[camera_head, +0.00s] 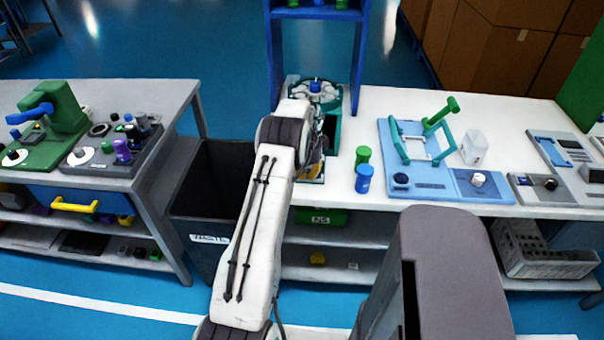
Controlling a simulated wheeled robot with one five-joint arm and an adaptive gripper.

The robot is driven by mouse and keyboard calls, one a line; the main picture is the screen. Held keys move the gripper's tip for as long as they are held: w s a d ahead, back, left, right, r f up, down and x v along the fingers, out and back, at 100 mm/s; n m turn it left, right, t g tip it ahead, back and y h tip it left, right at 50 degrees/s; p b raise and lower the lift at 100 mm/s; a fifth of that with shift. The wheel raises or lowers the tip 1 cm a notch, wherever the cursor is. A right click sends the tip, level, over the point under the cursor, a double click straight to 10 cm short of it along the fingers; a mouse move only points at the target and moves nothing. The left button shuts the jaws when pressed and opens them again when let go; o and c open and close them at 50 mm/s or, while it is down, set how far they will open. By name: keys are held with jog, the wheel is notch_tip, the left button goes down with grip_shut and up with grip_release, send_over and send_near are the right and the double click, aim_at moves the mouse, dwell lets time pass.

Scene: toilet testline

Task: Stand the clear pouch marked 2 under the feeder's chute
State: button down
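A round green feeder (328,91) with a blue knob on top stands at the left end of the white table. Its chute and the space under it are largely hidden by my arm. My gripper (315,163) is at the feeder's front, mostly behind my forearm. Its fingertips are not clear, so I cannot tell whether it is open or holds anything. A small whitish, pouch-like item (474,147) stands on the table right of the blue fixture. No mark is readable on it, so I cannot tell if it is the pouch marked 2.
A green cylinder (362,155) and a blue cylinder (364,178) stand close right of my gripper. A light-blue fixture (417,140) with a green handle is farther right. A black bin (213,174) stands left of the table. The back of the table is bare.

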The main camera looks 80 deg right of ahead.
jog(key=shift+s, duration=0.2)
jog(key=shift+f, duration=0.1)
jog(key=shift+f, duration=0.1)
jog(key=c, duration=1.7)
grip_release()
